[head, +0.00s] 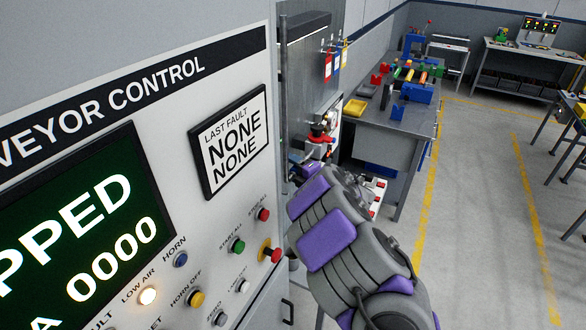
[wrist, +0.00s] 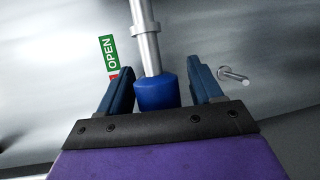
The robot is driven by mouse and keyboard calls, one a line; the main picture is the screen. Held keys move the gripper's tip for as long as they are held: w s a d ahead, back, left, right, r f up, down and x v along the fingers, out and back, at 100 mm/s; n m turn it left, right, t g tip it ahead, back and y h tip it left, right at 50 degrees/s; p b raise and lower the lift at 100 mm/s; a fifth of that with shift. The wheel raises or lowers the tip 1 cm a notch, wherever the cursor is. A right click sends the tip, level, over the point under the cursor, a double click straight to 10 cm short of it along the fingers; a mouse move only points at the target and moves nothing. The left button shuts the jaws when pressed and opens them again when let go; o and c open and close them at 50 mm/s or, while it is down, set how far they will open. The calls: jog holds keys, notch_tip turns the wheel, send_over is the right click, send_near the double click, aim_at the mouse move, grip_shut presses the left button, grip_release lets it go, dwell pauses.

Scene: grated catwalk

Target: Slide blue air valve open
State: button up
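The blue air valve (wrist: 155,93) shows in the wrist view as a blue sleeve on a silver pipe (wrist: 146,40). A green OPEN label (wrist: 109,52) with a bit of red at its lower end is on the grey panel to the left of the pipe. My gripper (wrist: 160,68) is open, with one dark blue finger on each side of the blue sleeve. A gap shows at the right finger; I cannot tell whether the left finger touches. The sleeve's lower end is hidden behind my gripper's body. In the head view my arm hides the valve.
A conveyor control panel (head: 232,205) with a lit screen and several buttons stands close on the left. A metal pin (wrist: 234,76) sticks out right of my gripper. A grey workbench (head: 385,130) with coloured parts stands beyond my arm. The floor (head: 480,220) to the right is clear.

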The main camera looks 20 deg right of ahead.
jog(key=shift+f, duration=0.1)
jog(key=c, duration=0.9)
jog(key=shift+w+d, duration=0.95)
jog(key=shift+d, duration=0.3)
jog(key=o, duration=0.9)
jog(key=shift+w+d, duration=0.15)
jog(key=shift+d, duration=0.05)
jog(key=shift+o, duration=0.2)
jog(key=b+v, duration=0.1)
jog(key=v, duration=1.6)
jog(key=shift+s+d, duration=0.2)
jog(key=shift+d, duration=0.05)
